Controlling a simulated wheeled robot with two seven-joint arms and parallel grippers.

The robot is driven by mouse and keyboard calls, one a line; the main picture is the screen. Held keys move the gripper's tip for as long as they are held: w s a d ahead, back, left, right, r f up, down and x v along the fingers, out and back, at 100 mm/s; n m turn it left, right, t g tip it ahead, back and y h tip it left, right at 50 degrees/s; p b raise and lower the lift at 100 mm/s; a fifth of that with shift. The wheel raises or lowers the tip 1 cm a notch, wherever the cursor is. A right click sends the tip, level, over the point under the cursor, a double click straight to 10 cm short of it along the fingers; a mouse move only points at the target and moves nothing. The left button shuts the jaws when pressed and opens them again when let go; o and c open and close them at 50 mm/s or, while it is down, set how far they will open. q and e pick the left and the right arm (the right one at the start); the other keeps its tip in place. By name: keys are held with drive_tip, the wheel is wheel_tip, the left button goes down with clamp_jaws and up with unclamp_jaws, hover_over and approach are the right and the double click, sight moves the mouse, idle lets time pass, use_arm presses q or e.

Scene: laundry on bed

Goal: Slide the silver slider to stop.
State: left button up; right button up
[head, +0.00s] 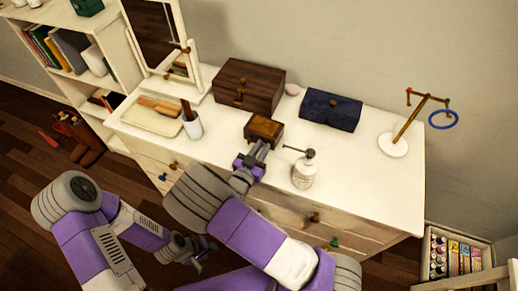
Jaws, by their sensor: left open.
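A small wooden box (264,129) sits near the front middle of the white dresser top (350,165). I cannot make out a silver slider; the box's front is partly hidden by my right gripper. My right gripper (262,150) is right at the front of this box, its fingertips close to or touching it; I cannot tell which. Whether its fingers are apart is too small to see. My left gripper (204,258) is open and empty, low in front of the dresser drawers, away from the box.
A cup (192,125) with brushes and a tray (152,117) are to the left. A large wooden chest (248,86), a dark blue case (331,109) and a jewellery stand (393,143) are behind and right.

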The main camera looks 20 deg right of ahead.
drive_tip(key=o, duration=0.3)
drive_tip(key=shift+a, duration=0.1)
drive_tip(key=shift+o, duration=0.2)
drive_tip(key=v, duration=0.7)
drive_tip(key=shift+s+a+p, duration=0.15)
drive_tip(key=shift+s+p, duration=0.05)
drive_tip(key=shift+p, duration=0.2)
